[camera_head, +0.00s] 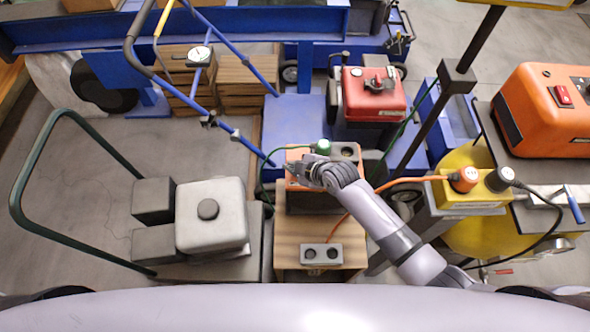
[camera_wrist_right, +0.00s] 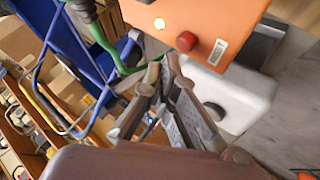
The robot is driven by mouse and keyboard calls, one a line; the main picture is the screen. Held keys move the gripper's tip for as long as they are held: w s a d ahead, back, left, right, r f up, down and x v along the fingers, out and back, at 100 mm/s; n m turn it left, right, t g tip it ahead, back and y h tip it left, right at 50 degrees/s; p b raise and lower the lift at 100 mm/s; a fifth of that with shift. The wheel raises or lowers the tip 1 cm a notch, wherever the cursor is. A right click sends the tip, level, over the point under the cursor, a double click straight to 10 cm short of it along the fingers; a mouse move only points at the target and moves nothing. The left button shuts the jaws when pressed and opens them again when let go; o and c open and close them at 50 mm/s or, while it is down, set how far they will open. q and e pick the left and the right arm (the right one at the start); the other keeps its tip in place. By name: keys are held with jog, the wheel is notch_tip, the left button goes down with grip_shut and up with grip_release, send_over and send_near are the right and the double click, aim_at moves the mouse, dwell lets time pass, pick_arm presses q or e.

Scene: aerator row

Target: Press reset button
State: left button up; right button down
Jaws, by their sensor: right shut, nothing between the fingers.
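The orange box (camera_head: 297,154) sits on a dark block on the wooden stand in the head view, partly hidden under my right gripper (camera_head: 298,171). In the right wrist view the orange box (camera_wrist_right: 225,22) shows a round red button (camera_wrist_right: 187,41) beside a white label (camera_wrist_right: 216,52) that seems to read RESET. A lit pale lamp (camera_wrist_right: 159,23) is on the same face. My right gripper (camera_wrist_right: 165,70) is shut and empty, its fingertips close to the box's edge near the red button. I cannot tell whether they touch the box. My left gripper is not in view.
A white-topped cart (camera_head: 212,215) is to the left, a red engine unit (camera_head: 374,94) behind, and a yellow box with plugs (camera_head: 470,190) to the right.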

notch_tip(320, 180, up, 5)
jog(key=p, duration=0.4)
jog(key=shift+f, duration=0.1)
jog(key=shift+s, duration=0.1)
dwell(0.6)
